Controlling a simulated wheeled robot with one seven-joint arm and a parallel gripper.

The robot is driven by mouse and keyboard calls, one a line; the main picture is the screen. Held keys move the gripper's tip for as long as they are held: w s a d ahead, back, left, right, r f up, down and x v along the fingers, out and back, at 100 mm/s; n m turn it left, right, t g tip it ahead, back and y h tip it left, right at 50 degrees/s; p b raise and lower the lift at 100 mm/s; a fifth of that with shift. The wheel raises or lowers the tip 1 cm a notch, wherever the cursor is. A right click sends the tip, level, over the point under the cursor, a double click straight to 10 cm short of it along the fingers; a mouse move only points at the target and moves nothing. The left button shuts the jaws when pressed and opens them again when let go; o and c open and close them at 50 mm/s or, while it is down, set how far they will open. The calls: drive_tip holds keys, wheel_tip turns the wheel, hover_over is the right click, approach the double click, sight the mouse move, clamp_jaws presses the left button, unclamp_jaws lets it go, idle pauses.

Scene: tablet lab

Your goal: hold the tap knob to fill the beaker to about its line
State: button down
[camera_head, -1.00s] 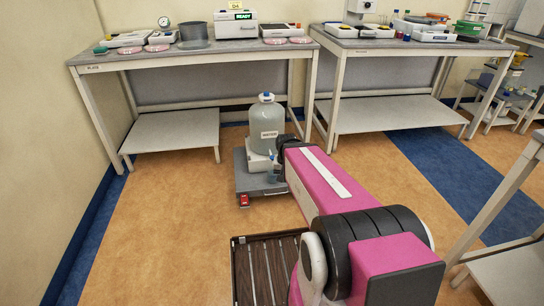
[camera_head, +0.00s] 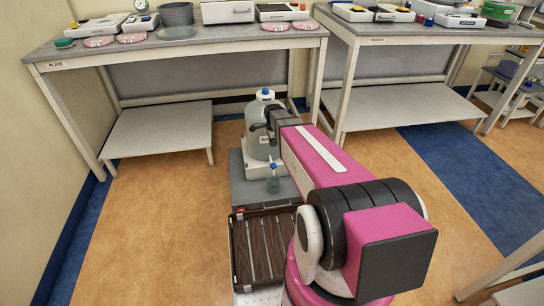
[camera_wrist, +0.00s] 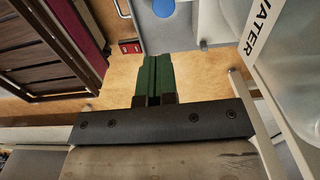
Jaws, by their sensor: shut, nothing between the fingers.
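The carboy (camera_head: 258,140), a clear bottle with a blue cap, stands on a white base in the head view. Its side labelled WATER (camera_wrist: 264,25) fills the right of the wrist view. A small clear beaker (camera_head: 273,185) stands below and in front of it; its line and water level are too small to read. A small blue part, apparently the tap knob (camera_head: 273,166), shows just above the beaker. A blue disc (camera_wrist: 163,8) is at the top of the wrist view, beyond my fingertips and apart from them. My gripper (camera_wrist: 152,72) is shut and empty, beside the carboy.
The carboy stands on a low grey cart (camera_head: 238,185). A dark slatted tray (camera_head: 240,245) is in front of it. A bench (camera_head: 200,50) with dishes and instruments is behind, and another bench (camera_head: 420,35) is at right. Floor at left is clear.

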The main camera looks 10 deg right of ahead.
sight(273, 165)
drive_tip(key=shift+w, duration=0.4)
wheel_tip(273, 165, down, 14)
drive_tip(key=shift+f, duration=0.1)
idle(0.6)
